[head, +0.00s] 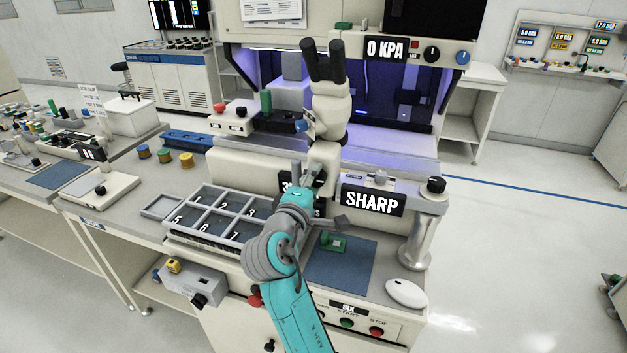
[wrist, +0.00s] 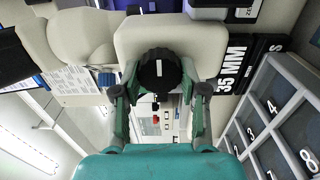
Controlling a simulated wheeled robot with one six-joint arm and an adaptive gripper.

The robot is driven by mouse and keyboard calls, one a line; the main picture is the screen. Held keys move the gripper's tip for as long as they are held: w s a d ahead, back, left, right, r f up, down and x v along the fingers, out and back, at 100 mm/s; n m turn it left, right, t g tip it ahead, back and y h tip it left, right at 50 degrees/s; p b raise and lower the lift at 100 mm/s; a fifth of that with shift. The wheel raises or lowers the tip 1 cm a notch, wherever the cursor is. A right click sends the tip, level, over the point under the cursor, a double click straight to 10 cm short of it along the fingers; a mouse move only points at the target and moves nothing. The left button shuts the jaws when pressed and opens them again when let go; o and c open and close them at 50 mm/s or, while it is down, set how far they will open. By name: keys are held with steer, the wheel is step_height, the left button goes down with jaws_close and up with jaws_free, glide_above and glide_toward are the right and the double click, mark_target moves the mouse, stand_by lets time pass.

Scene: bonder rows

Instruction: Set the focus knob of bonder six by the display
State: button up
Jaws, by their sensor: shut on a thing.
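Bonder six (head: 244,163) is a cream machine with a binocular microscope (head: 330,100); a SIX label (head: 348,308) is on its front. A black ribbed knob (wrist: 160,70) sits on a cream housing in the wrist view. My gripper (wrist: 160,80) has its green fingers on both sides of the knob and is shut on it. My gripper (head: 312,183) hides the knob in the head view. A black display (head: 373,200) reads SHARP.
A numbered grey tray (head: 160,207) lies left of my arm. A blue mat (head: 345,268) with a green part (head: 333,242) and a white mouse (head: 406,293) are right of it. Another black knob (head: 437,185) stands right of the SHARP display. Open floor lies right.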

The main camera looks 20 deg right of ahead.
stand_by(0.3)
steer(key=o, duration=1.1)
steer(key=shift+o, duration=0.2)
steer(key=shift+s+a, duration=0.1)
steer(key=v, duration=1.1)
steer(key=shift+s+a, duration=0.25)
steer(key=shift+s, duration=0.05)
steer(key=shift+f, duration=0.1)
